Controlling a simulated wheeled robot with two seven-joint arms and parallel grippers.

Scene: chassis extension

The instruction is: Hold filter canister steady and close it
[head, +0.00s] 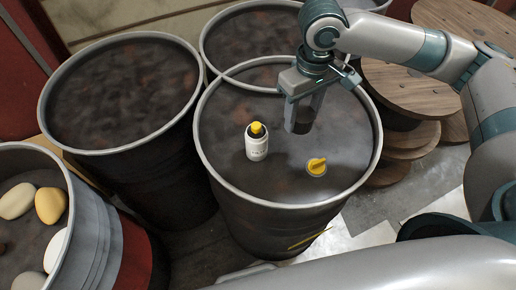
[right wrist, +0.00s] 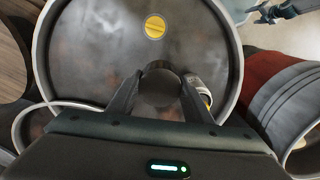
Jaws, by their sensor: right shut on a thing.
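A dark cylinder (head: 303,113), seemingly the filter canister, is held in my right gripper (head: 304,100) over the middle drum. The gripper is shut on it. In the right wrist view the canister (right wrist: 160,86) shows end-on between the two fingers. A round yellow lid with a raised grip (head: 317,167) lies on the drum top, apart from the canister; it also shows in the right wrist view (right wrist: 155,27). My left gripper (right wrist: 268,14) shows small in the right wrist view's upper right corner, and its opening is unclear. The head view does not show it.
A white bottle with a yellow cap (head: 257,143) stands on the same drum (head: 212,172), left of the lid. Other dark drums (head: 120,85) stand left and behind. A drum with stones (head: 85,240) is at lower left. Wooden spools (head: 405,90) stand to the right.

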